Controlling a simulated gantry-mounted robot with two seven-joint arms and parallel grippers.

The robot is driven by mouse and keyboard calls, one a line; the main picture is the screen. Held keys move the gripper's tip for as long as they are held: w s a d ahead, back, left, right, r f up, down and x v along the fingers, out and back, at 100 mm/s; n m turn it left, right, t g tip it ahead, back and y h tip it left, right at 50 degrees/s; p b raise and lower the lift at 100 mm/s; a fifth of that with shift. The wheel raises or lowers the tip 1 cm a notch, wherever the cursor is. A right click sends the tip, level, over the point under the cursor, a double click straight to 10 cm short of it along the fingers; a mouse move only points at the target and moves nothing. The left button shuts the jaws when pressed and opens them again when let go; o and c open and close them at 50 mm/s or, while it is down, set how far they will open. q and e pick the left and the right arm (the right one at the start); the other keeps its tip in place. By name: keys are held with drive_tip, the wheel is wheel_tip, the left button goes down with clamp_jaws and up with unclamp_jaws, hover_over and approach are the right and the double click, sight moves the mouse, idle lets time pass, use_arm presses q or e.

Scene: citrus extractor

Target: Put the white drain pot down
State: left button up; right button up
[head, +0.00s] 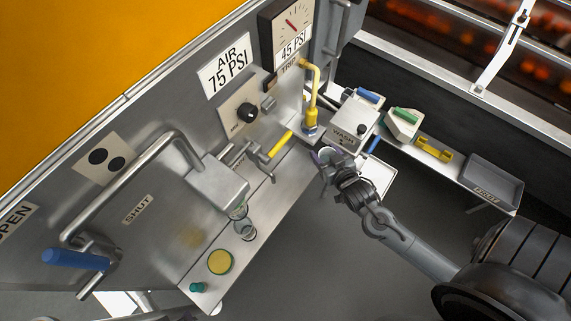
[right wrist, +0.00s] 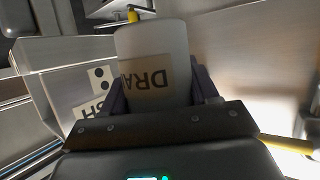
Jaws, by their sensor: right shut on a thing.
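The white drain pot (right wrist: 152,50) stands between the fingers of my right gripper (right wrist: 158,98), its "DRA" label upside down in the right wrist view. My right gripper is shut on it. In the head view the right gripper (head: 328,162) is beside the grey shelf of the panel, just in front of the wash box (head: 352,122); the pot is mostly hidden there by the gripper. I cannot tell whether the pot's base touches anything. My left gripper is in neither view.
A yellow spout (head: 312,100) rises behind the gripper and a yellow-handled valve (head: 280,144) is to its left. A pale tray (head: 377,177) is close on the right. Farther right are a grey bin (head: 492,182) and a yellow part (head: 434,149). The dark floor in front is clear.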

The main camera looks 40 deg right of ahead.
drive_tip(key=shift+s+a+f+b, duration=0.15)
drive_tip(key=shift+s+a+f, duration=0.05)
drive_tip(key=shift+s+f, duration=0.4)
drive_tip(key=shift+s+a+f+b, duration=0.15)
drive_tip(key=shift+s+f, duration=0.3)
drive_tip(key=shift+f, duration=0.15)
drive_tip(key=shift+w+a+f+b, duration=0.25)
drive_tip(key=shift+w+f+b, duration=0.15)
drive_tip(key=shift+f, duration=0.1)
drive_tip(key=w+a+f+b, duration=0.1)
drive_tip(key=w, duration=0.1)
drive_tip(key=w+a+f+b, duration=0.1)
drive_tip(key=w+f+b, duration=0.1)
drive_tip(key=w, duration=0.1)
drive_tip(key=w+a+f+b, duration=0.1)
drive_tip(key=w+a+f, duration=0.1)
drive_tip(key=w, duration=0.1)
drive_tip(key=shift+w, duration=0.1)
drive_tip(key=shift+w+a+f, duration=0.15)
drive_tip(key=shift+w+f, duration=0.05)
drive_tip(key=shift+w, duration=0.2)
drive_tip(key=shift+f+b, duration=1.6)
drive_tip(key=shift+f, duration=0.45)
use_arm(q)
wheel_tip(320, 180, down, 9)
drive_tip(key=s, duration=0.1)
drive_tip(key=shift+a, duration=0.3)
use_arm(e)
drive_tip(key=shift+r, duration=0.1)
